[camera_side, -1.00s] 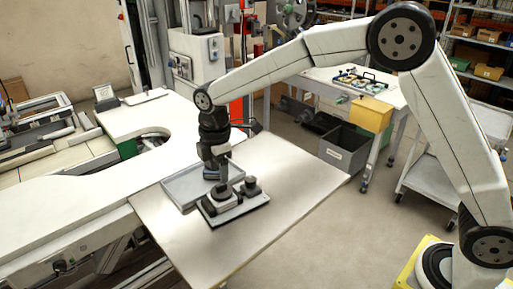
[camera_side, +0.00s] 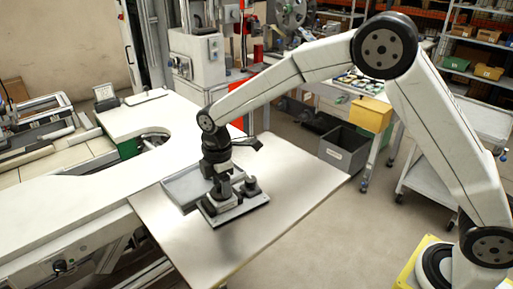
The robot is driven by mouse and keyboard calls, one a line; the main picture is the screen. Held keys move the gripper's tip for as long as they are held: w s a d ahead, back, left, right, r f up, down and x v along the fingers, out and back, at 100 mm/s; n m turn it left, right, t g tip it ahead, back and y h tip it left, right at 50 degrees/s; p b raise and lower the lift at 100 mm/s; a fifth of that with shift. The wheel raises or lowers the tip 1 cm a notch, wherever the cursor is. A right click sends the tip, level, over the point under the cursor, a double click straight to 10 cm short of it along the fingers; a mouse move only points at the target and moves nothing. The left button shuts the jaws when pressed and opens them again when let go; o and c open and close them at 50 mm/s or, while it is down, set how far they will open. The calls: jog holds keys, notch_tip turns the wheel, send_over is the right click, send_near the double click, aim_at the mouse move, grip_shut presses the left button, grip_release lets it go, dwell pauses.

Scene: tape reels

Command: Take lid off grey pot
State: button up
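My gripper (camera_side: 222,192) points straight down over a small dark-edged base plate (camera_side: 236,215) on the metal table. Its fingertips are at a light grey, squat thing (camera_side: 220,206), which may be the grey pot, on the left part of that plate. The fingers and the pot's top merge at this size, so I cannot tell the lid apart or whether the fingers touch it. I cannot tell whether the gripper is open or shut. A small dark round thing with a knob-like top (camera_side: 251,186) stands on the plate to the right of my gripper.
A shallow grey tray (camera_side: 180,186) lies just behind and left of the plate. The metal table (camera_side: 185,243) is bare in front and to the right (camera_side: 305,172). A white worktop (camera_side: 75,205) adjoins at left. A grey bin (camera_side: 343,147) stands on the floor beyond.

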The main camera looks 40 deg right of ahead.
grip_shut()
jog(key=shift+r, duration=0.2)
jog(key=shift+r, duration=0.55)
jog(key=s+d+r, duration=0.3)
jog(key=s+r, duration=0.8)
jog(key=s, duration=0.2)
jog(key=shift+s+d+r, duration=0.2)
jog(key=shift+s+r, duration=0.1)
